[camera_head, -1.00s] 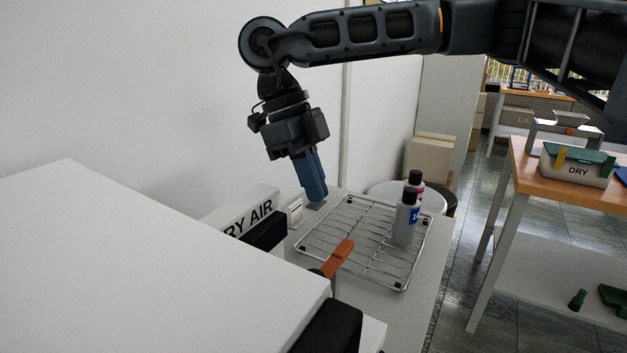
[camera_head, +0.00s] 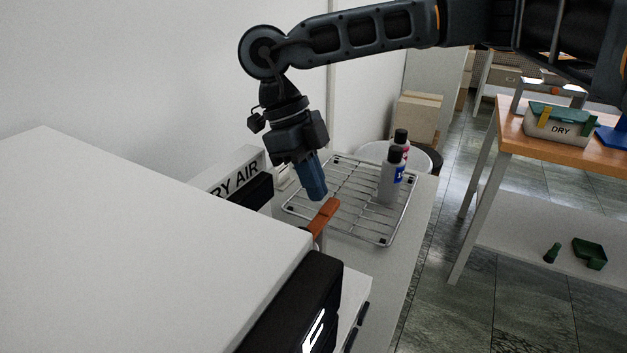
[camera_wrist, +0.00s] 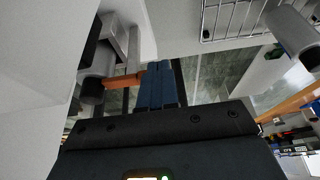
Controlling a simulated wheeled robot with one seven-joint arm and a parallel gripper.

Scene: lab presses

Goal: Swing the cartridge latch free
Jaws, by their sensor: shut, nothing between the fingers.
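The latch shows as an orange handle (camera_head: 323,215) on a grey stem, sticking out past the front of the white machine (camera_head: 150,240). In the wrist view the orange handle (camera_wrist: 122,82) runs from a dark round hub to the left side of my fingers. My gripper (camera_head: 317,196) points down with its blue fingers together and empty, just above and behind the handle's free end. In the wrist view the fingertips (camera_wrist: 158,66) lie beside that end; I cannot tell whether they touch it. The lower stem is partly hidden by the machine.
A wire rack (camera_head: 345,215) with two bottles (camera_head: 391,180) stands on the bench behind the handle. A DRY AIR box (camera_head: 238,172) sits by the wall. A wooden table (camera_head: 510,137) with a DRY bin (camera_head: 557,126) is at right, across open floor.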

